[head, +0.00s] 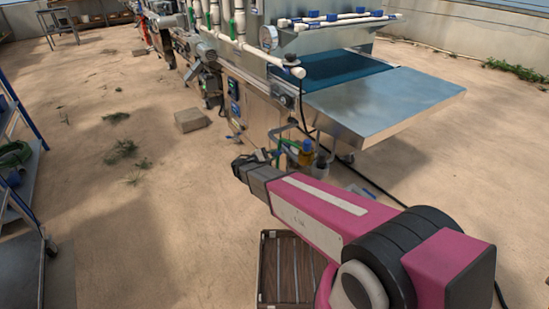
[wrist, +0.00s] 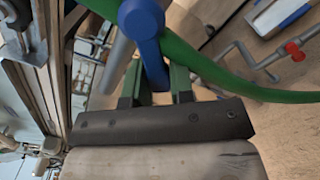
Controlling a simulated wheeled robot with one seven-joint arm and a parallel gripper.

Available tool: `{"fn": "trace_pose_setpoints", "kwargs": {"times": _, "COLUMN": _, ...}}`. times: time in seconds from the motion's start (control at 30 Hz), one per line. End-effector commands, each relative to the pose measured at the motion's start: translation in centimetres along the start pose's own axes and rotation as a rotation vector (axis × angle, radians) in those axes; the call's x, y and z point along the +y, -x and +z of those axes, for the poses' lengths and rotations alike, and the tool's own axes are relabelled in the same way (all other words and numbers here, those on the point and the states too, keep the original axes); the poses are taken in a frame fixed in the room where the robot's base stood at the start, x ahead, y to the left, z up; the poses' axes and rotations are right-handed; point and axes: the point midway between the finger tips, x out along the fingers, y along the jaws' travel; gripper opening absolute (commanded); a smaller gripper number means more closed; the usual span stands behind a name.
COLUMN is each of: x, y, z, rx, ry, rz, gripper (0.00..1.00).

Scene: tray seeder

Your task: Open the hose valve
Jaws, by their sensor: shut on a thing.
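In the wrist view, a blue valve handle (wrist: 146,32) has a round head, and its lever runs down between the two green fingers of my gripper (wrist: 157,84). My gripper is shut on this blue lever. A green hose (wrist: 225,78) passes right beside the handle and curves off to the right. In the head view my dark gripper (head: 256,163) is at the lower side of the seeder machine, and the handle in its jaws cannot be made out. The valve body is mostly hidden in both views.
The seeder machine (head: 262,95) stands beside my arm, with a steel table (head: 385,100) jutting right. A yellow-and-blue fitting (head: 306,152) is low beside my gripper. A slatted crate (head: 287,268) lies below my arm. Sandy floor at left is mostly clear; a blue-framed rack (head: 20,200) stands far left.

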Motion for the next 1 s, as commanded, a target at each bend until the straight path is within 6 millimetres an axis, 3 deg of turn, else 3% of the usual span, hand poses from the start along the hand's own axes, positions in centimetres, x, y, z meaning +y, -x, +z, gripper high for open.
{"fn": "trace_pose_setpoints", "kwargs": {"times": 0.6, "x": 2.9, "y": 0.0, "z": 0.8, "rx": 0.000, "ry": -0.542, "rz": -0.001, "gripper": 0.00}}
{"fn": "trace_pose_setpoints", "kwargs": {"times": 1.0, "x": 3.5, "y": 0.1, "z": 1.4, "rx": 0.000, "ry": -0.708, "rz": -0.001, "gripper": 0.00}}
